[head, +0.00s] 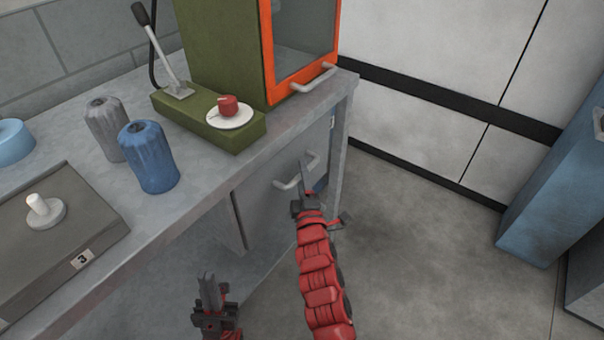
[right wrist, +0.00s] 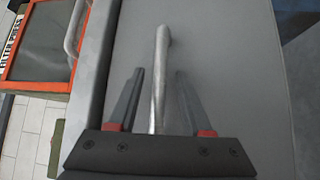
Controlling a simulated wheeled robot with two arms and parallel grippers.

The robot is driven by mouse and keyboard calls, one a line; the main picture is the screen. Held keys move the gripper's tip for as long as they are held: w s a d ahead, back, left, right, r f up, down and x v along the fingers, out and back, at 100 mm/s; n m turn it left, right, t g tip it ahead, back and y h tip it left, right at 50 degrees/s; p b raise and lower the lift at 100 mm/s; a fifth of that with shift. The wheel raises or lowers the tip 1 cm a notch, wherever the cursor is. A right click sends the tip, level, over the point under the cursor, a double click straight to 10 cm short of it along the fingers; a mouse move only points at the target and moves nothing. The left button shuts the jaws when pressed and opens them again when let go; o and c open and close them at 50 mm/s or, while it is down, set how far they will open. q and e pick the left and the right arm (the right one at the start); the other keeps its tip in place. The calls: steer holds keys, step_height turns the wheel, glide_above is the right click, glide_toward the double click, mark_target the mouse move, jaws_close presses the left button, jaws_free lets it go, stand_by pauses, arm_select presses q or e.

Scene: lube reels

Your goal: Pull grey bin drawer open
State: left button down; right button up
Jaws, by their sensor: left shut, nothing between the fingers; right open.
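The grey bin drawer (head: 262,207) is under the right end of the workbench, its front looking flush with the bench. Its pale bar handle (head: 284,186) shows just left of my right gripper (head: 309,172). In the right wrist view the handle (right wrist: 160,72) runs between the two open fingers of the right gripper (right wrist: 157,85), against the grey drawer front (right wrist: 235,65). I see gaps on both sides, so the fingers do not appear to grip it. My left gripper (head: 208,284) is shut and empty, low in front of the bench and away from the drawer.
The workbench (head: 215,178) edge overhangs the drawer. On it stand a green machine (head: 222,50) with an orange-framed door (head: 268,50), a lever, a red knob (head: 228,104), and grey and blue reels (head: 150,158). Floor (head: 420,220) right of the drawer is clear; a blue cabinet (head: 550,190) stands farther right.

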steer(key=shift+w+r, duration=0.1)
steer(key=shift+w, duration=0.2)
jaws_close()
stand_by(1.3)
